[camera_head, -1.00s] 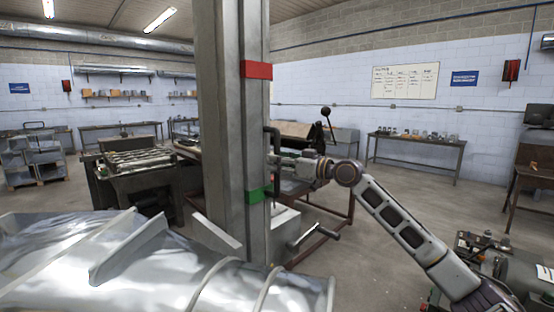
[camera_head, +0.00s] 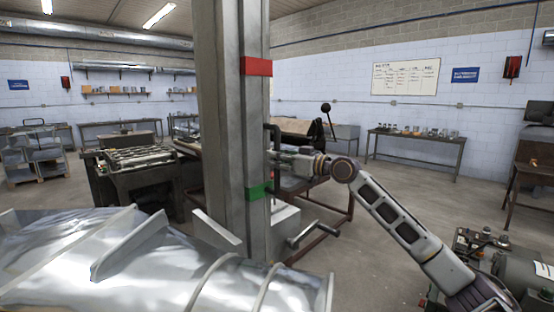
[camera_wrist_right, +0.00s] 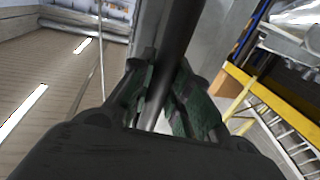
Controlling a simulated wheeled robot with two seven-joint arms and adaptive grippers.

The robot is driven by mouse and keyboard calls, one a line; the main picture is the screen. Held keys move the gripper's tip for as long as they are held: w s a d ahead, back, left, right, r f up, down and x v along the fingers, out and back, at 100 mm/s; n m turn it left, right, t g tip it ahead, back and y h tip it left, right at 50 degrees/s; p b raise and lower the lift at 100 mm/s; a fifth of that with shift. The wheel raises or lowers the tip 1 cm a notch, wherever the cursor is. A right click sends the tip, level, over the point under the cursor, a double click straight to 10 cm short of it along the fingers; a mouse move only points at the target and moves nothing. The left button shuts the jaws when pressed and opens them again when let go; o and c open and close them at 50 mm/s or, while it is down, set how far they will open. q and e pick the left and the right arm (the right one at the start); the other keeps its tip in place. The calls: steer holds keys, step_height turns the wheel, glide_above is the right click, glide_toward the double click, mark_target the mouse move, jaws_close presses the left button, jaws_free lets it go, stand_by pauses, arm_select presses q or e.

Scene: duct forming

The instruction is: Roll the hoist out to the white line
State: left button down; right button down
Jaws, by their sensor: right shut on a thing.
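The hoist's grey steel mast (camera_head: 228,120) stands upright close in front of me, with a red band (camera_head: 257,66) and a green band (camera_head: 258,191). A crank handle (camera_head: 306,236) sticks out low on its right side. A large shiny duct (camera_head: 110,260) lies across the lower left beside the mast. My right gripper (camera_head: 277,160) is at the dark vertical handle (camera_head: 274,135) on the mast's right side. In the right wrist view its fingers (camera_wrist_right: 163,95) are shut around the dark bar (camera_wrist_right: 180,45). My left gripper is not in view. No white line shows on the floor.
A workbench with rollers (camera_head: 135,160) stands behind the mast on the left, and a shelf cart (camera_head: 35,160) farther left. A table with small items (camera_head: 415,140) is along the back wall. Machinery (camera_head: 500,265) is at the lower right. Grey floor between is clear.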

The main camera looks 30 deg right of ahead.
steer(key=shift+d, duration=0.1)
steer(key=d, duration=0.2)
steer(key=w+d+b, duration=0.1)
steer(key=shift+w+d+r, duration=0.1)
steer(key=shift+d+r, duration=0.15)
steer(key=shift+d, duration=0.05)
steer(key=c, duration=1.4)
jaws_free()
steer(key=shift+d+f, duration=0.1)
steer(key=shift+f, duration=0.05)
steer(key=shift+c, duration=0.2)
steer(key=shift+o, duration=0.6)
steer(key=shift+a, duration=0.3)
steer(key=shift+f, duration=0.2)
